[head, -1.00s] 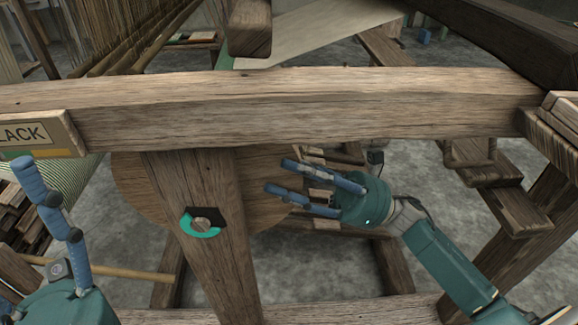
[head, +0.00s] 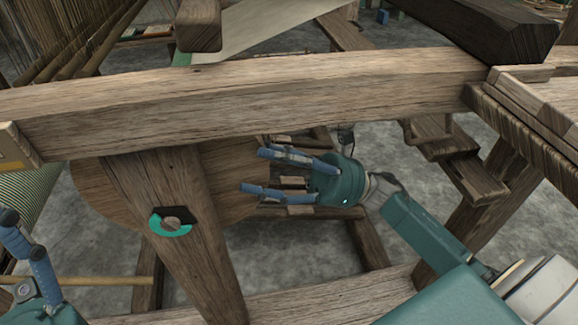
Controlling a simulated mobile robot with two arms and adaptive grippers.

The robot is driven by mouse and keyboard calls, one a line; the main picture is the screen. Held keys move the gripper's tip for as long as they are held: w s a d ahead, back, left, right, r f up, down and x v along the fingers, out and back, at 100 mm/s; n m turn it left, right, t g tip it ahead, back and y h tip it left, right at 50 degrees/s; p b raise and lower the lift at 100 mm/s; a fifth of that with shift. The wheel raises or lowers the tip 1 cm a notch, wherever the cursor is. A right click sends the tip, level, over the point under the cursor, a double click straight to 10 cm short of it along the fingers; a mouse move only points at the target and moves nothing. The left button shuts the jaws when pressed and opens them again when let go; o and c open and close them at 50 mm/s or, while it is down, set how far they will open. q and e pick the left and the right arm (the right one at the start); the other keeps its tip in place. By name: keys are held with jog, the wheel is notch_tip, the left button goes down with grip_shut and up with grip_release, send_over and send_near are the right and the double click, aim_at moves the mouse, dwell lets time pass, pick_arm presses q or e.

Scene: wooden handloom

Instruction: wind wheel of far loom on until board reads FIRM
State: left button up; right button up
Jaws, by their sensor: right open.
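The wheel (head: 222,168) is a round wooden disc under the front beam, partly hidden behind a slanted post. My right gripper (head: 256,171) comes in from the right with its blue fingers apart. Its fingertips overlap the wheel's right edge in the picture; I cannot tell whether they touch it. Nothing shows between them. The board (head: 14,150) shows only its right end at the left picture edge, and its wording is out of view. My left gripper (head: 24,245) is cut off at the lower left, with only one finger clear.
The thick front beam (head: 270,110) crosses above the wheel. The slanted post (head: 178,245) carries a teal and black round fitting (head: 171,222). A low rail (head: 340,300) runs along the bottom. Wooden steps (head: 462,165) stand at the right. Grey floor shows between the timbers.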

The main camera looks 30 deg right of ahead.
jog(key=v, duration=1)
jog(key=shift+d+f, duration=0.15)
jog(key=shift+d, duration=0.1)
jog(key=shift+s, duration=0.1)
